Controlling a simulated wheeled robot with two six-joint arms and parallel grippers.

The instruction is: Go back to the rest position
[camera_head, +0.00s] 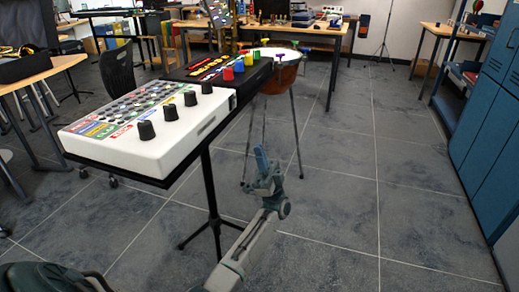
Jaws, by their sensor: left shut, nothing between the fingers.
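My left gripper (263,160) shows in the middle of the head view, its fingers pointing up. It is shut and empty, in front of a kettle drum's legs and to the right of the stand's pole. My left arm reaches up to it from the bottom edge. My right gripper is not in view.
A white control box (150,135) with black knobs rests on a black stand (213,190) at left. Behind it lies a black box with coloured knobs (215,67). A copper drum (280,75) stands behind. Blue cabinets (490,130) line the right. The floor between is clear.

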